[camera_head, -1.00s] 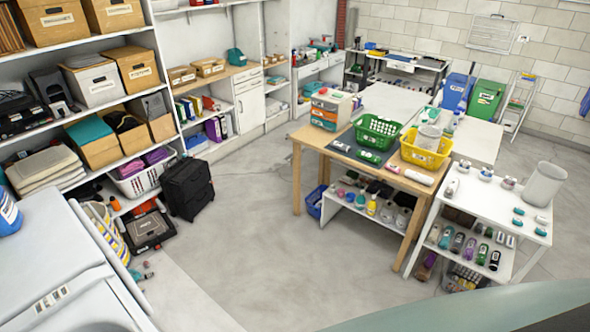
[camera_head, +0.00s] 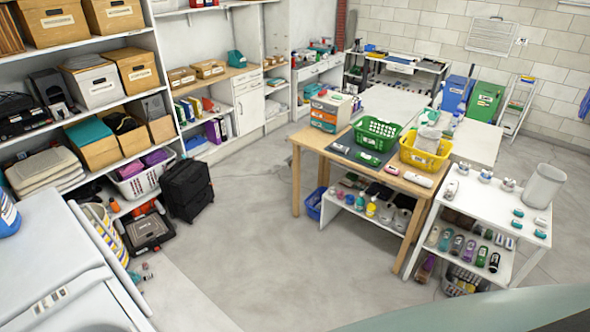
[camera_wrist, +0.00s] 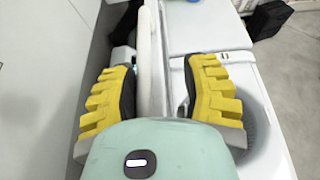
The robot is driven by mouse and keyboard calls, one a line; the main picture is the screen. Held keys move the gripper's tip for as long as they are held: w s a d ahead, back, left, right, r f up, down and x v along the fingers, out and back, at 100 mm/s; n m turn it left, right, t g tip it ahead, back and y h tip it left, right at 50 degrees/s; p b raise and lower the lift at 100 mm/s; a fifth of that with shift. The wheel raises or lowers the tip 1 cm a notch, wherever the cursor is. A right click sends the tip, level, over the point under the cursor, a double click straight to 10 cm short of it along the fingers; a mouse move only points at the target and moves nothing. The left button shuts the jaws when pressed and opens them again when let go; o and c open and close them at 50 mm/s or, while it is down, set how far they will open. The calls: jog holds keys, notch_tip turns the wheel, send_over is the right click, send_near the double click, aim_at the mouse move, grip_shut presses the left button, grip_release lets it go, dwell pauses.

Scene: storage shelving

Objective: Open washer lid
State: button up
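My gripper (camera_wrist: 162,92) shows in the wrist view with its yellow-and-black fingers spread wide. A thin white upright panel, seemingly the washer lid (camera_wrist: 151,50), stands between the fingers, with a gap visible on each side. The white washer body (camera_wrist: 265,150) lies to the right, with a rounded opening partly hidden behind the right finger. The lid looks raised, but its exact angle and hinge are unclear. In the head view, white appliance tops (camera_head: 50,250) fill the lower left. My gripper is out of that view.
Shelves with boxes (camera_head: 95,85) line the left wall in the head view. A black suitcase (camera_head: 187,188) stands on the floor. A wooden table (camera_head: 300,165) with baskets and a white table (camera_head: 475,212) are to the right. The middle floor is clear.

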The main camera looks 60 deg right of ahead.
jog(key=v, duration=1)
dwell(0.5)
jog(key=shift+d, duration=0.15)
dwell(0.4)
